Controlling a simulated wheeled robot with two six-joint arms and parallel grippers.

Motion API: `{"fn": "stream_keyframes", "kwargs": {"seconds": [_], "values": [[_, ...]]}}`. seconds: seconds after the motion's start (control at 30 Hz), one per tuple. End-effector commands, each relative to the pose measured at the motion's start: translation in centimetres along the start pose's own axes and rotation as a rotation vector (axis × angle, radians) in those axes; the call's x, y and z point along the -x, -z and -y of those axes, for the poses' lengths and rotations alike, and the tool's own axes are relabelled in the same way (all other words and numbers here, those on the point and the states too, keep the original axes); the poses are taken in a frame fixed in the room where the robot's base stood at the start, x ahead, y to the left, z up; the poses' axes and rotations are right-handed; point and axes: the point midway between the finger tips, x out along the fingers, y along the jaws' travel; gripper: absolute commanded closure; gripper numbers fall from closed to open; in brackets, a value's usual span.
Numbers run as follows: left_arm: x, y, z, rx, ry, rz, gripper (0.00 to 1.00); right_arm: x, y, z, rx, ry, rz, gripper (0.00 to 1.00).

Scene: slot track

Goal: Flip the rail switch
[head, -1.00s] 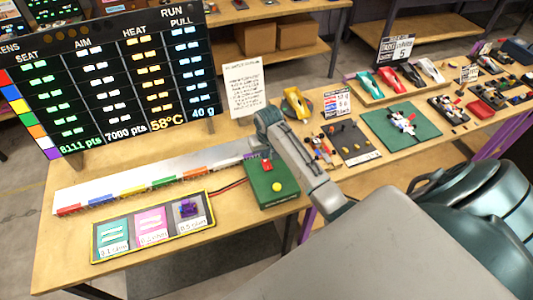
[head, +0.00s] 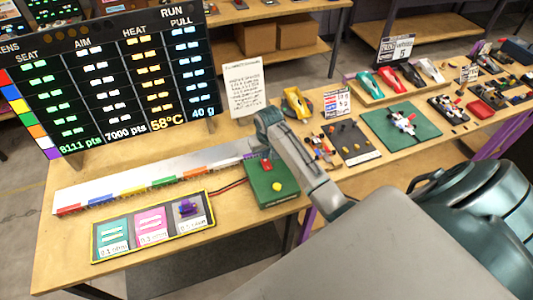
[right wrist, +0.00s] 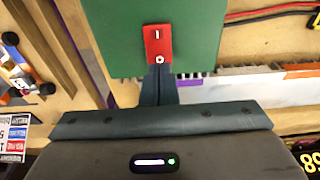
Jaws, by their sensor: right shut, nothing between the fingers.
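The rail switch is a red rocker (right wrist: 158,45) marked I and O, set in a green box (right wrist: 125,30). In the head view the green box (head: 285,200) stands at the front of the table, with a yellow button on top and the red rocker (head: 266,166) behind it. My right gripper (right wrist: 158,72) is shut and empty. Its fingertips are right at the rocker's O end in the right wrist view; I cannot tell whether they press on it. In the head view my right arm reaches in from the right above the box. My left gripper is not in view.
A scoreboard (head: 110,80) stands behind. Model cars and a dark panel (head: 352,142) stand to the right.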

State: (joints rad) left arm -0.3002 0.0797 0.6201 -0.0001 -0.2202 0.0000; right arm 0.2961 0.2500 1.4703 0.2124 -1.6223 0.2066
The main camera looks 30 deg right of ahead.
Motion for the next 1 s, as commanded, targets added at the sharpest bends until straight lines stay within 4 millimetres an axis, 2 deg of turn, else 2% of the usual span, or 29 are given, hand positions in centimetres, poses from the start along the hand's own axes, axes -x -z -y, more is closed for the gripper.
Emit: {"fn": "stream_keyframes", "kwargs": {"seconds": [1.0], "values": [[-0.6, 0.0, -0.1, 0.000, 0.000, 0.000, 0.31, -1.6, -0.3, 0.0, 0.000, 0.000, 0.001, 1.00]]}}
